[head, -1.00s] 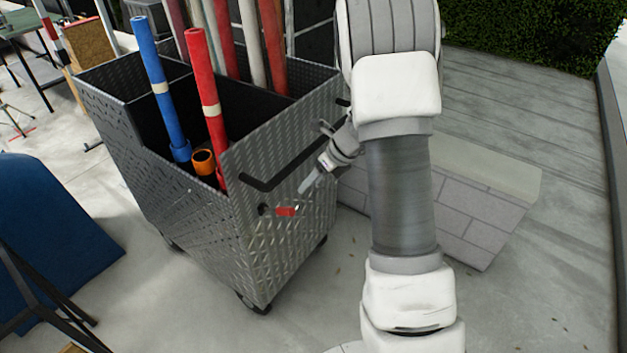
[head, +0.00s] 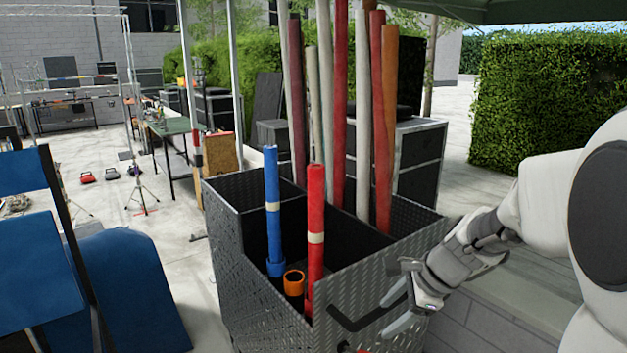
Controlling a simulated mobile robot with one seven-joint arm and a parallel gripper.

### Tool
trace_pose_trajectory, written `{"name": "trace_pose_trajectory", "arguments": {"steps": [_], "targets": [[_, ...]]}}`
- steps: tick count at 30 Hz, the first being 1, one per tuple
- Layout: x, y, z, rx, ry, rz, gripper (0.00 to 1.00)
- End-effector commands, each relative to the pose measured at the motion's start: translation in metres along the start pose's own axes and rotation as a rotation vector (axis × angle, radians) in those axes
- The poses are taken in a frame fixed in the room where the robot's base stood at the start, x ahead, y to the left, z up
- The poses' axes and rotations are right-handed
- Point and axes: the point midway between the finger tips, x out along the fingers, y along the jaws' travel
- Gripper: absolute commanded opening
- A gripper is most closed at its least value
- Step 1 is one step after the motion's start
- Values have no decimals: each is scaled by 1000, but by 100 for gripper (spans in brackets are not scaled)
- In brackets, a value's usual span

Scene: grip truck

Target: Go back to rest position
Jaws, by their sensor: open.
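My gripper (head: 396,305) is in the lower right of the head view, at the end of my white arm.
The cart holds a blue tube (head: 273,210), a red tube (head: 316,220), an orange tube (head: 293,284) and several tall poles. Blue panels (head: 120,290) stand at left. A hedge (head: 530,100) is behind my arm. Open floor (head: 185,260) lies left of the cart.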

Motion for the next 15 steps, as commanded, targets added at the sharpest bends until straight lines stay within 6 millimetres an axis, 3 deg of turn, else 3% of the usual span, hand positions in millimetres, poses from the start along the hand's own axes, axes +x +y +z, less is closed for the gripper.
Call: {"name": "trace_pose_trajectory", "arguments": {"steps": [1, 6, 15], "targets": [[-15, 9, 11, -113, 9, -6, 64], [-52, 44, 34, -494, 63, -1, 64], [-104, 110, 50, -1148, 217, 39, 64]]}}
